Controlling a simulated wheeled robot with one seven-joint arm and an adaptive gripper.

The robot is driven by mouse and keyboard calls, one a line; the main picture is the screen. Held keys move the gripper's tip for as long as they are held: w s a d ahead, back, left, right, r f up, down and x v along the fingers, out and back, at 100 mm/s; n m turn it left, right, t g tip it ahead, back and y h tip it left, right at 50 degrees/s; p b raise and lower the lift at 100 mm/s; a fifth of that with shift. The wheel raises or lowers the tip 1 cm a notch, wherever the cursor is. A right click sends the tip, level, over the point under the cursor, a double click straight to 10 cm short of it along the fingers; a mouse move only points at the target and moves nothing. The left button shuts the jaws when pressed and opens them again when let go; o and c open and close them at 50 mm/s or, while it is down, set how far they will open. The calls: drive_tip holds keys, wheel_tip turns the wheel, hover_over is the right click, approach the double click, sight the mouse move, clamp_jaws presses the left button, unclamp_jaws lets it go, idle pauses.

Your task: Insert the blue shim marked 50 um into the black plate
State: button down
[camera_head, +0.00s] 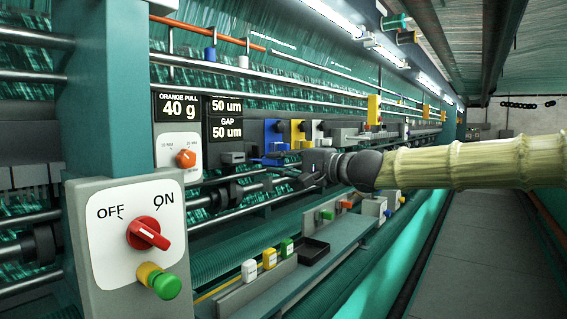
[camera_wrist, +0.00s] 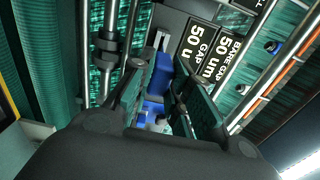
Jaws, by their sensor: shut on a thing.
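My gripper (camera_head: 296,172) is at the machine's face in the head view, its fingers pointing left. It is shut on a blue piece, which I take to be the blue shim; it shows between the fingers in the wrist view (camera_wrist: 157,80). In the head view a blue strip (camera_head: 268,161) extends left of the fingers, below an upright blue panel (camera_head: 273,132). A small dark block (camera_head: 232,158), possibly the black plate, is left of the strip's end; I cannot tell whether they touch. The 50 um mark on the shim is not readable.
Black displays (camera_head: 225,118) read 50 um and GAP 50 um. A yellow panel (camera_head: 298,128) stands right of the blue one. Rollers (camera_head: 225,193) run below. The ledge holds white, yellow and green pieces (camera_head: 269,258) and a black tray (camera_head: 313,251). The aisle (camera_head: 460,250) is clear.

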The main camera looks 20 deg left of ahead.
sight(263, 161)
drive_tip(key=shift+a, duration=0.1)
drive_tip(key=shift+b+x, duration=0.65)
drive_tip(key=shift+x, duration=1.25)
drive_tip(key=shift+b+x, duration=0.65)
drive_tip(key=shift+x, duration=0.2)
drive_tip(key=shift+x, duration=1.85)
idle(0.8)
drive_tip(key=c, duration=1.3)
unclamp_jaws()
drive_tip(key=shift+s, duration=0.1)
drive_tip(key=shift+o, duration=0.2)
drive_tip(key=v, duration=1.2)
